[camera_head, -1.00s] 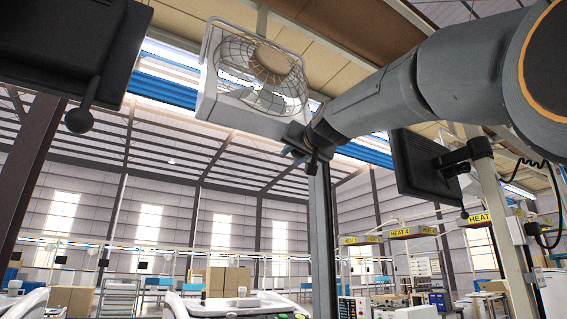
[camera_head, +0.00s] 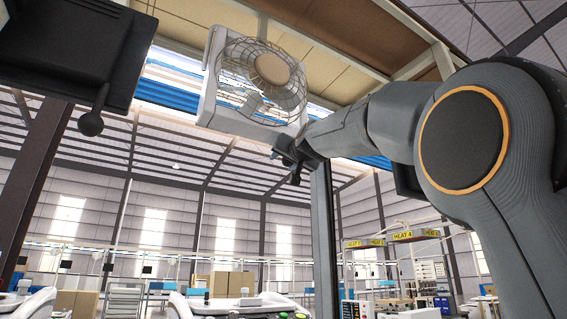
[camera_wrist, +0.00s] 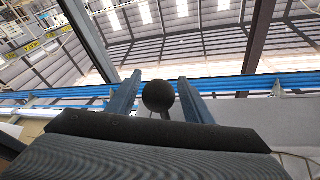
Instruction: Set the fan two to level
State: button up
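A fan (camera_head: 210,98) with a white square housing and a round wire cage hangs overhead in the head view, above and left of my gripper (camera_head: 281,157). I cannot read a number on it. In the wrist view, a black ball knob (camera_wrist: 158,96) on a short stem sits between the two blue-grey fingers of my gripper (camera_wrist: 158,98). The fingers are apart, with a narrow gap visible on each side of the knob. A small dark ball (camera_head: 296,179) shows just below my gripper in the head view. The lever's link to the fan is hidden.
A dark box (camera_head: 65,45) with a ball-ended lever (camera_head: 90,123) hangs at the upper left. A dark upright post (camera_head: 323,245) stands below my gripper. Workbenches, cartons (camera_head: 232,283) and yellow HEAT signs (camera_head: 402,235) are farther back.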

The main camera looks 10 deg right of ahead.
jog(key=shift+w+f, duration=0.1)
jog(key=shift+f, duration=0.05)
jog(key=shift+s+f, duration=0.15)
jog(key=shift+s, duration=0.2)
jog(key=a+b+v, duration=0.1)
jog(key=b+v, duration=0.2)
jog(key=v, duration=0.4)
jog(key=shift+d+b, duration=0.4)
jog(key=shift+d, duration=0.1)
jog(key=shift+s, duration=0.1)
